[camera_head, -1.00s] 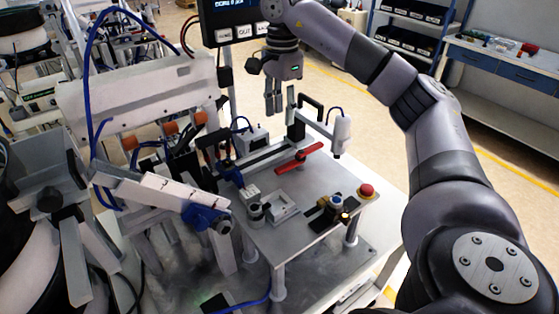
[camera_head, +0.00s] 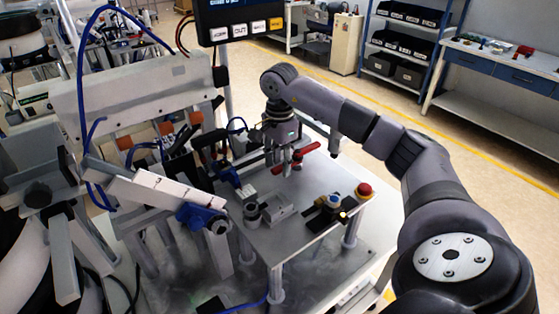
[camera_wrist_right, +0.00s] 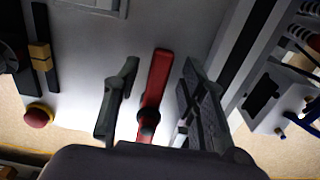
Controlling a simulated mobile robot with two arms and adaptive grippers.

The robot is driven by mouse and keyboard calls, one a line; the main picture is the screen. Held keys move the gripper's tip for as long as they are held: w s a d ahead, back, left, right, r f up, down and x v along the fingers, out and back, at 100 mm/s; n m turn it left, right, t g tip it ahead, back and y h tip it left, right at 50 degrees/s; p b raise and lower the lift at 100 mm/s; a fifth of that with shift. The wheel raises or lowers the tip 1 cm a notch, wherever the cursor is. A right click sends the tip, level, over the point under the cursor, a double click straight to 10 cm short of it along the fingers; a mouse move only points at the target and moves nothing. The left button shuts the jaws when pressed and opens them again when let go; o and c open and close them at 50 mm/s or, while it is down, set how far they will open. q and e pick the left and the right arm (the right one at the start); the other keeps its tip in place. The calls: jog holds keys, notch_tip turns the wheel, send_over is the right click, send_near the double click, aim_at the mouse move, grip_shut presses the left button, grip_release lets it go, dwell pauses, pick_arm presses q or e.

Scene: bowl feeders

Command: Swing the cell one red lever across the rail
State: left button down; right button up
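The red lever (camera_head: 310,149) is on the metal table top (camera_head: 310,184), partly hidden by my right gripper (camera_head: 284,165) in the head view. In the right wrist view the red lever (camera_wrist_right: 157,75) is a long flat bar with a dark round knob (camera_wrist_right: 148,121) near the gripper. My right gripper (camera_wrist_right: 159,66) is open, with one finger on each side of the lever. Gaps show between the fingers and the bar. A dark rail (camera_wrist_right: 241,55) runs along the right of the lever in the wrist view. My left gripper is not in view.
A red push button (camera_head: 364,189) stands at the table's right corner. A dark bracket with a yellow light (camera_head: 330,206) and a grey fixture (camera_head: 279,206) sit in front of the gripper. The feeder machine (camera_head: 130,88) fills the left. A display (camera_head: 243,20) stands behind.

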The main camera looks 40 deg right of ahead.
jog(key=shift+c, duration=0.4)
grip_shut()
dwell(0.6)
